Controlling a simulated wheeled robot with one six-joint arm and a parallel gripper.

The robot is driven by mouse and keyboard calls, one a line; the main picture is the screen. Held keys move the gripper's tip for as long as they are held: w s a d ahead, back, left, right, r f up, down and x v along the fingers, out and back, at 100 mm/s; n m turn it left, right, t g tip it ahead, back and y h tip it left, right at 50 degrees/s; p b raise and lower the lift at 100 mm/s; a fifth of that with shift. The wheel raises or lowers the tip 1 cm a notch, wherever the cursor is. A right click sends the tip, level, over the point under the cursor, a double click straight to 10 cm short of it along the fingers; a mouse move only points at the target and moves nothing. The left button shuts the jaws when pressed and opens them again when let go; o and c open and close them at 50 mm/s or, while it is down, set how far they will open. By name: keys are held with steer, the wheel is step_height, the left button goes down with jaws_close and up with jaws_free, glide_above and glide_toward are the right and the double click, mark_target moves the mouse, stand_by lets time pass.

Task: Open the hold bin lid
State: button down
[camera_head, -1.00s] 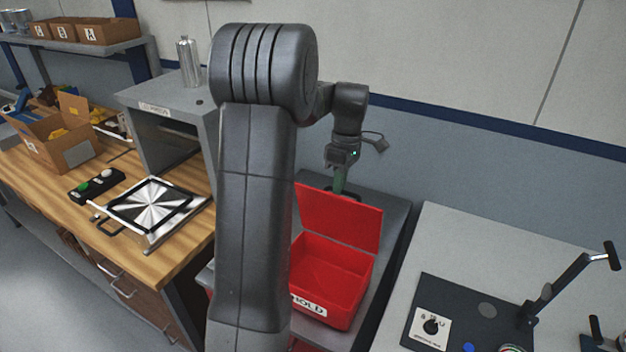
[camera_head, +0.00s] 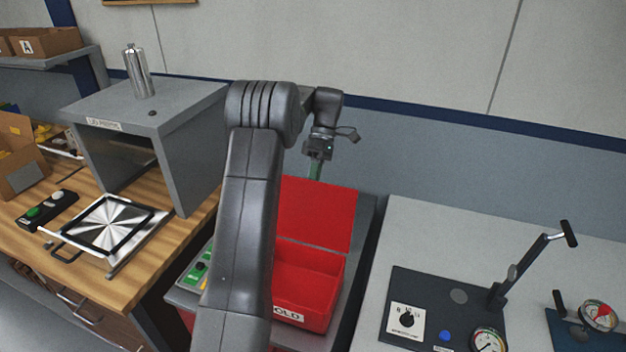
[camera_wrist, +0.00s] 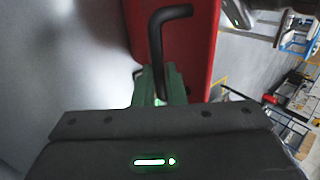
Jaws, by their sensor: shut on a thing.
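The red hold bin (camera_head: 308,292) stands on a grey stand, with part of its "HOLD" label showing at the front. Its red lid (camera_head: 318,214) stands raised at the back, and the bin's inside is visible. In the wrist view my green fingers (camera_wrist: 163,88) are shut on the black lid handle (camera_wrist: 158,40), a bent bar beside the red lid (camera_wrist: 190,60). My arm hides the bin's left side.
A grey box cabinet (camera_head: 190,135) with a metal bottle (camera_head: 138,72) on top stands at left on the wooden bench. A light table at right carries a dark fixture plate (camera_head: 430,300) with a lever and gauge. The wall is close behind the lid.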

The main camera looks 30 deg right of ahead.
steer(key=shift+a+f, duration=0.1)
steer(key=shift+f, duration=0.3)
steer(key=c, duration=1.5)
jaws_free()
steer(key=shift+r, duration=0.1)
steer(key=shift+r, duration=0.2)
